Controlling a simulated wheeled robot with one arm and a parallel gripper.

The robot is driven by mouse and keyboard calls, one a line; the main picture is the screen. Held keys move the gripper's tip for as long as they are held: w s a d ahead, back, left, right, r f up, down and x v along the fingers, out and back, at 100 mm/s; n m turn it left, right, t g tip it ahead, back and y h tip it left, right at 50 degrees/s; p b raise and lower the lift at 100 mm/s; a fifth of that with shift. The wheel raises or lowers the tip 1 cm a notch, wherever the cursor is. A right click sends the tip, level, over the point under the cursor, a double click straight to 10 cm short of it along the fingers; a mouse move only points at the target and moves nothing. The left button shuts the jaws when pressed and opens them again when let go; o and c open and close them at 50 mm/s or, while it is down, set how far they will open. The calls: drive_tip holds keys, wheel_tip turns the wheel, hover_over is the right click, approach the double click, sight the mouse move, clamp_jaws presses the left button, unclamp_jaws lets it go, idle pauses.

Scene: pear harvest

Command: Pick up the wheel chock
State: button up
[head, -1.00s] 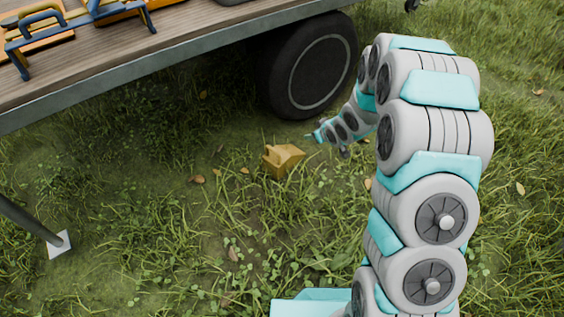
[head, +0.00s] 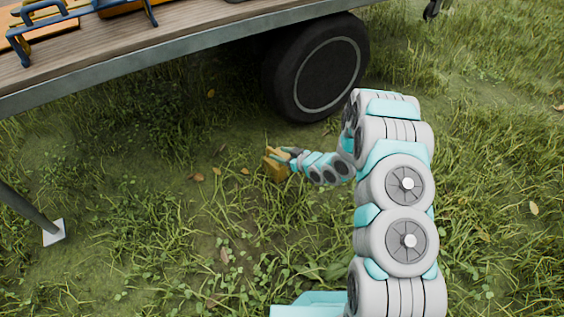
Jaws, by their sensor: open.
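The wheel chock (head: 273,166) is a small orange-yellow wedge on the grass, in front of and a little left of the trailer's black wheel (head: 316,68). My gripper (head: 286,157) is at the chock's right side, with its fingers at or around the chock's upper part. The gripper is open. It covers the right part of the chock, and I cannot tell whether the fingers touch it. The chock appears to rest on the ground.
The trailer's wooden deck and metal edge (head: 150,57) run above and behind the chock, with blue-framed items (head: 80,20) on top. A support leg with a white foot (head: 54,232) stands at the left. Open grass lies in front.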

sight(269, 150)
drive_tip(key=b+x, duration=0.1)
drive_tip(key=x, duration=0.6)
drive_tip(key=shift+w+a, duration=0.1)
drive_tip(key=shift+a, duration=0.05)
clamp_jaws()
idle(0.3)
idle(1.0)
